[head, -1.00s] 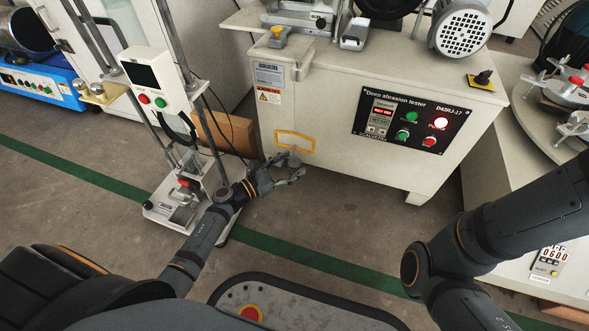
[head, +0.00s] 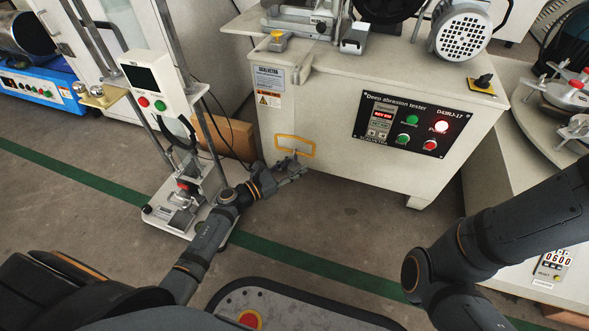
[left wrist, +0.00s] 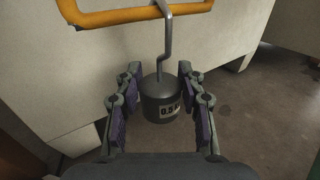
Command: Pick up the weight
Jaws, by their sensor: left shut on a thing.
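The weight (left wrist: 160,103) is a small dark grey cylinder with a label starting "0.5" and a bent metal hook on top. In the left wrist view it stands upright between the fingers of my left gripper (left wrist: 163,112), which is shut on it. Its hook reaches up to an orange handle (left wrist: 110,17) on the machine's front; I cannot tell whether the hook still bears on it. In the head view my left gripper (head: 300,172) is low at the machine's front, just below the handle (head: 296,146). My right gripper is out of view.
The white abrasion tester (head: 330,130) stands directly in front, with a lit control panel (head: 405,123). A test stand (head: 180,215) with a screen is close on the left of my left arm. A round-topped machine (head: 555,120) is at the right. Floor is clear below the gripper.

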